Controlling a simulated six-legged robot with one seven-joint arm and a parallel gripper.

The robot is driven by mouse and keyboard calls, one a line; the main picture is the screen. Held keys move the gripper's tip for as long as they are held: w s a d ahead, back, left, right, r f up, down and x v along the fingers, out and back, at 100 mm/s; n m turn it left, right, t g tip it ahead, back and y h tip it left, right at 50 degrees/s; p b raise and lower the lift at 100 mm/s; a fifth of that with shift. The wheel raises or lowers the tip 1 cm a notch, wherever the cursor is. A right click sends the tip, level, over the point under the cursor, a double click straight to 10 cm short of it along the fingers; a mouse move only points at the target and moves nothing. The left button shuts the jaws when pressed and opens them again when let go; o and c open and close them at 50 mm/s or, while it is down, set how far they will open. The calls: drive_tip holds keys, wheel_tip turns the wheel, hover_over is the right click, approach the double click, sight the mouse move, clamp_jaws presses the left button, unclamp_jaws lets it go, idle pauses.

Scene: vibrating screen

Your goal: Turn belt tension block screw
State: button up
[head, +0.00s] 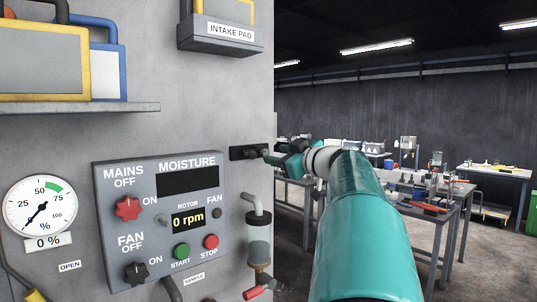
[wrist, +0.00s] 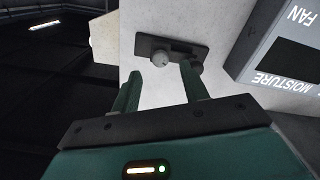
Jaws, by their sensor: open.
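A dark block (head: 236,153), which looks like the belt tension block, is fixed to the grey wall near its right edge, right of the control panel. In the wrist view the block (wrist: 150,43) carries a round light-grey screw head (wrist: 160,59) and a second rounded part partly hidden behind my right finger. My gripper (head: 274,157) is beside the block in the head view. In the wrist view my gripper (wrist: 160,72) is open and empty, its two green fingers apart.
The control panel (head: 160,255) with knobs and buttons stands left of the block; it also shows in the wrist view (wrist: 285,62). Below hangs a glass cylinder fitting (head: 259,240). A shelf (head: 80,107) and an intake pad box (head: 220,42) are above. Benches (head: 410,205) stand behind my arm.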

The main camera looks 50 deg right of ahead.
sight(267, 152)
drive_tip(key=shift+w+d, duration=0.15)
drive_tip(key=shift+w, duration=1.7)
drive_tip(key=shift+c, duration=0.3)
clamp_jaws()
